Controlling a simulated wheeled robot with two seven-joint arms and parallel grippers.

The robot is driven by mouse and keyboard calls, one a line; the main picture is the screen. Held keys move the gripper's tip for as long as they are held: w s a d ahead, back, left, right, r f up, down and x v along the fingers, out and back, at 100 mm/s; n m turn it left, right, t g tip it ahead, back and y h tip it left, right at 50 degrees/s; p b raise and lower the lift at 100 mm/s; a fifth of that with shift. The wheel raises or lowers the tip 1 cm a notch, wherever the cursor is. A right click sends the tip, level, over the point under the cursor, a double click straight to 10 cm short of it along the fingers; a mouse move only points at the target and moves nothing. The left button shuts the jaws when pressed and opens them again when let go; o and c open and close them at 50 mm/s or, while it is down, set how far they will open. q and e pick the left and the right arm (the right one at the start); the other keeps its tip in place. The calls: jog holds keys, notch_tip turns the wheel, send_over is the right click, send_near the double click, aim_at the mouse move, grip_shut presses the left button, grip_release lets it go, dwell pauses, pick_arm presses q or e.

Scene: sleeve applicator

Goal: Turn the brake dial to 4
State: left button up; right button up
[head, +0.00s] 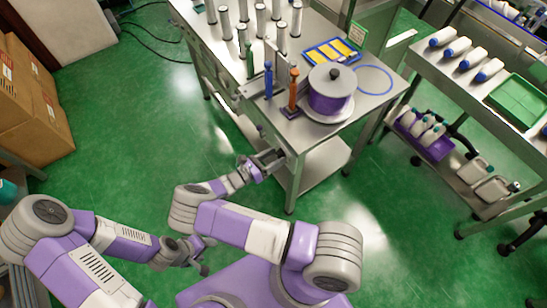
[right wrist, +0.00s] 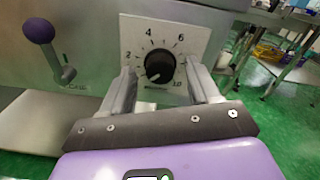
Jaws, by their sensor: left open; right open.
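The brake dial (right wrist: 160,65) is a black round knob on a white square plate (right wrist: 195,38) in the right wrist view. The figures 2, 4, 6 and 10 are readable around it. Its white pointer mark points to the lower left, below the 2. My right gripper (right wrist: 160,72) is open, with one finger on each side of the knob; I cannot tell whether they touch it. In the head view my right gripper (head: 270,160) is at the front of the machine table, and the dial cannot be made out there. My left gripper (head: 203,256) is open and empty, low over the floor.
A purple-knobbed lever (right wrist: 50,50) is left of the dial plate on the same panel. The machine table (head: 350,112) carries a purple spool (head: 330,90), upright cylinders and orange and blue tools. A cart (head: 420,65) stands right. Cardboard boxes (head: 30,110) stand left.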

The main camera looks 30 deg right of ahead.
jog(key=shift+c, duration=0.4)
jog(key=c, duration=1)
jog(key=shift+o, duration=0.2)
jog(key=shift+m, duration=0.3)
jog(key=m+b, duration=0.1)
jog(key=m, duration=0.3)
jog(key=m+b, duration=0.1)
jog(key=m, duration=0.4)
jog(key=shift+m, duration=0.4)
jog(key=m+b, duration=0.1)
jog(key=m, duration=0.4)
jog(key=shift+b, duration=0.3)
jog(key=m+b, duration=0.1)
jog(key=m, duration=0.5)
